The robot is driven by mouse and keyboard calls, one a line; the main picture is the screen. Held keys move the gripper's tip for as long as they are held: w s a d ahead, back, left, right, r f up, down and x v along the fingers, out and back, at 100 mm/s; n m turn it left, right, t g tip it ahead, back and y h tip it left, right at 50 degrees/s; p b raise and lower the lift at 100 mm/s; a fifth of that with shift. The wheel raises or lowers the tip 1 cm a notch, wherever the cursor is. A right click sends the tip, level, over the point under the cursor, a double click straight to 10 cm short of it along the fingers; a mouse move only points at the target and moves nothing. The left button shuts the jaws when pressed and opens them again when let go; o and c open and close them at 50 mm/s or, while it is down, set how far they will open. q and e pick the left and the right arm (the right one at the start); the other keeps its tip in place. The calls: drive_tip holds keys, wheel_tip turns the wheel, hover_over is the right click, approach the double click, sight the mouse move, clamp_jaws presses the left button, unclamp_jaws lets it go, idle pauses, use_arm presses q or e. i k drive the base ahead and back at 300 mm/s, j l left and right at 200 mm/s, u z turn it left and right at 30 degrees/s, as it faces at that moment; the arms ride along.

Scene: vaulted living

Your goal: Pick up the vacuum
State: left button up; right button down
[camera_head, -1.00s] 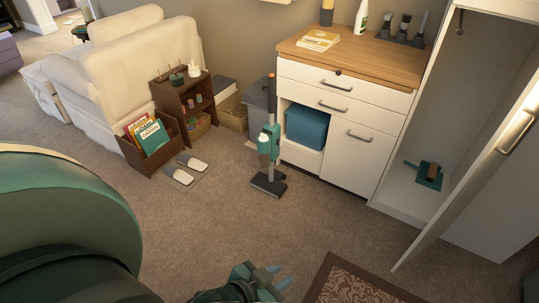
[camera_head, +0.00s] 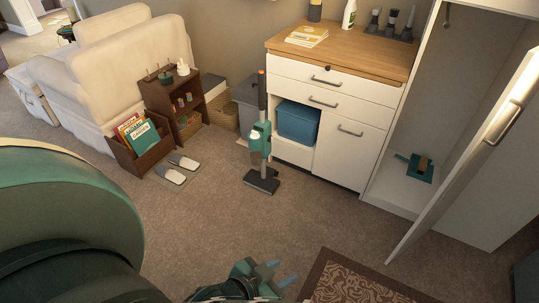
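The vacuum (camera_head: 261,141) is an upright stick model with a teal and white body, a dark handle with a red top, and a dark floor head. It stands upright on the carpet in front of the white cabinet, near its left side. My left gripper (camera_head: 278,276) shows at the bottom edge, with blue-grey fingertips spread apart and nothing between them. It is in front of the vacuum in the picture, well apart from it. My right gripper is out of view.
A white cabinet (camera_head: 345,150) with a wooden top stands behind the vacuum. An open closet door (camera_head: 470,160) juts out at the right. Grey slippers (camera_head: 176,169) and a brown shelf (camera_head: 172,108) are at the left. A patterned rug (camera_head: 350,281) lies at the bottom. Carpet between is clear.

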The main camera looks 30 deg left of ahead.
sight(259, 149)
drive_tip(key=j+z, duration=0.35)
drive_tip(key=z, duration=0.15)
drive_tip(key=i+j+z, duration=0.1)
drive_tip(key=j+z, duration=0.55)
drive_tip(key=j, duration=0.3)
drive_tip(key=k+j+z, duration=0.2)
drive_tip(key=j, duration=0.25)
drive_tip(key=k+j, duration=0.1)
drive_tip(key=j, duration=0.35)
drive_tip(key=k+j+z, duration=0.1)
drive_tip(key=j, duration=0.35)
drive_tip(key=k+j, duration=0.1)
drive_tip(key=j, duration=0.3)
drive_tip(key=k+j+z, duration=0.1)
drive_tip(key=j, duration=0.35)
drive_tip(key=k+j, duration=0.15)
drive_tip(key=j, duration=0.3)
